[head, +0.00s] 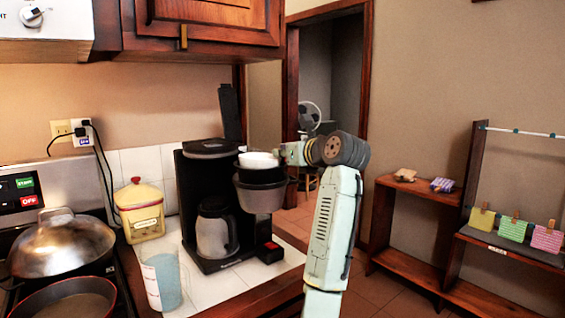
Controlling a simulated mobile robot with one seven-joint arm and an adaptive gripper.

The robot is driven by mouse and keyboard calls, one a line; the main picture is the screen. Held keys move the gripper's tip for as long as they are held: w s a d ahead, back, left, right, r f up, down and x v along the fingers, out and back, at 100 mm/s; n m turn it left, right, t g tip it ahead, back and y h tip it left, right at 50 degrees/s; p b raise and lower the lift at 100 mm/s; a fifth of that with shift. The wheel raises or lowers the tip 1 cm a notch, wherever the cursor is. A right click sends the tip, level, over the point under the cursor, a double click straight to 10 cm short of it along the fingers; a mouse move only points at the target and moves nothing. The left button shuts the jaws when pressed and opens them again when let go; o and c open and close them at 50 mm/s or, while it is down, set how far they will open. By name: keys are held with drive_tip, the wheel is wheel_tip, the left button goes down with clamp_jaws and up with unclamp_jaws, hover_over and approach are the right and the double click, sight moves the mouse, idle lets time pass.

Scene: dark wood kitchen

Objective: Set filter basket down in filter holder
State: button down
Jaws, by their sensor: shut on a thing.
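My gripper (284,153), to the right of the coffee maker (208,205), is shut on the white filter basket (259,160). Its fingers meet the basket's right side and are partly hidden. The basket is roughly upright, directly over the filter holder (260,198). The holder is a grey tapered cup with a dark upper part, at the coffee maker's right front. The basket's lower edge overlaps the dark upper part in the picture. I cannot tell whether they touch. The inside of the holder is hidden.
A carafe (216,230) stands in the coffee maker, whose tall dark lid (231,112) is raised. A yellow canister (140,210) and a blue cup (163,277) stand to the left. Pans are on the stove at far left. The counter's right front is clear.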

drive_tip(key=shift+f, duration=1.25)
drive_tip(key=shift+f, duration=0.6)
drive_tip(key=c, duration=1.7)
unclamp_jaws()
drive_tip(key=shift+f, duration=0.2)
drive_tip(key=shift+o, duration=0.2)
